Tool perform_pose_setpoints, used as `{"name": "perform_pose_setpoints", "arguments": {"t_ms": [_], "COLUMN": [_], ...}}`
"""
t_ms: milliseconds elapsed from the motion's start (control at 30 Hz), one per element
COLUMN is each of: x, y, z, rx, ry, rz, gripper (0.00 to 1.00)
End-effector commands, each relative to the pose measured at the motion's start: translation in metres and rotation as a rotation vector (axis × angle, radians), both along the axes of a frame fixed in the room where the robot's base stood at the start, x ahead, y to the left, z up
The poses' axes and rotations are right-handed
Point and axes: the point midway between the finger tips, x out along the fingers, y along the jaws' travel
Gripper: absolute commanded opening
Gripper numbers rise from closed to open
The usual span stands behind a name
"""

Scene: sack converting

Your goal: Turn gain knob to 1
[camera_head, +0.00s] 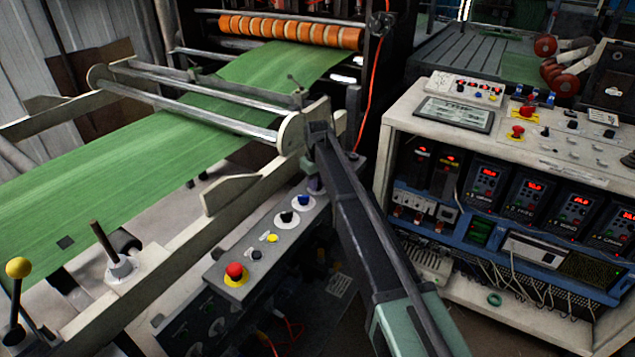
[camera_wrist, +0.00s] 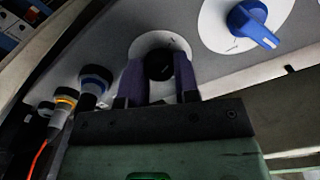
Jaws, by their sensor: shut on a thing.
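A black knob (camera_wrist: 159,66) on a round white dial plate (camera_wrist: 143,46) shows at the top middle of the wrist view. My gripper (camera_wrist: 160,78) has its two dark fingers on either side of this knob and is shut on it. In the head view my gripper (camera_head: 316,184) reaches down to the far end of the small grey control panel (camera_head: 262,246) and hides the held knob there. I cannot read any scale or label on the dial, nor tell which value the knob points to.
A blue knob (camera_head: 303,200) on a white dial sits close beside the held knob; it also shows in the wrist view (camera_wrist: 253,24). Another black knob (camera_head: 287,217), a yellow button (camera_head: 272,238) and a red stop button (camera_head: 235,272) follow nearer. Ringed fittings (camera_wrist: 95,80) stand left of my fingers.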

Motion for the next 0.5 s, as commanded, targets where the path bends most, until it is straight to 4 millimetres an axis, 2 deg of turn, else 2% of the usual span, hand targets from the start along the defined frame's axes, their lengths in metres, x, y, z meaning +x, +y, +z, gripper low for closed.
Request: {"name": "perform_pose_setpoints", "arguments": {"t_ms": [200, 500], "x": [-0.0004, -0.0005], "y": [-0.0001, -0.0002], "z": [-0.0001, -0.0002], "rx": [-0.001, -0.001], "ry": [0.001, 0.001], "rz": [0.105, 0.161], "gripper": [0.05, 0.05]}}
